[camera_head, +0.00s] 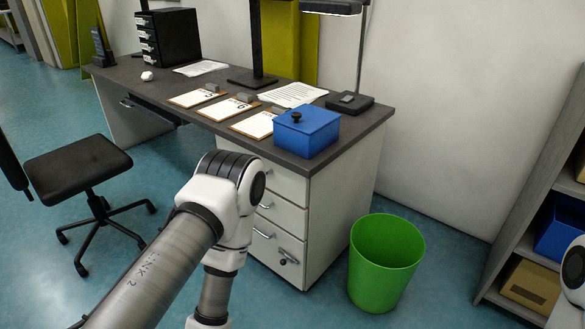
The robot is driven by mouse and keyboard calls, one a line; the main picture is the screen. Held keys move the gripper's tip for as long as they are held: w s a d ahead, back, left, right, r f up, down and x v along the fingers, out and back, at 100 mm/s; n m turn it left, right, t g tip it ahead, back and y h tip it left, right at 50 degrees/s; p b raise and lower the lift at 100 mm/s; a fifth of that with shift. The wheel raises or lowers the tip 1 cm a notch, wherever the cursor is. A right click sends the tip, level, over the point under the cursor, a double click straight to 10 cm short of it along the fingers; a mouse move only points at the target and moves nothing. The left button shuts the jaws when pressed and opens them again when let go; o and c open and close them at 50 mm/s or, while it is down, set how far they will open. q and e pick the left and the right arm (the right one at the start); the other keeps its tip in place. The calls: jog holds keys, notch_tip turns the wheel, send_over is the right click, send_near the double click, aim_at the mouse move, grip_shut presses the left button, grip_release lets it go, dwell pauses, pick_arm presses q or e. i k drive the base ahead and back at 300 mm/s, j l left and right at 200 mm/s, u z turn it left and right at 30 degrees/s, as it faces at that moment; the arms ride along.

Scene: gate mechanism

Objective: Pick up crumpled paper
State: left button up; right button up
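A small white lump (147,76), which looks like the crumpled paper, lies on the dark desk top (125,76) near its front edge, left of the clipboards. It is too small to see any creases. My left arm reaches in from the bottom, in front of the desk drawers, and bends down again out of the frame. Its gripper is outside the view. A white part of my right arm shows at the right edge, and its gripper is out of view too.
Several clipboards and papers, a blue box (307,130) and a lamp (347,95) stand on the desk. A green bin (383,262) stands on the floor to its right. A black stool (78,168) stands before the desk at left. A shelf (520,190) is at right.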

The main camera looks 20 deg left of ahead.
aim_at(147, 76)
jog(key=u, duration=1.55)
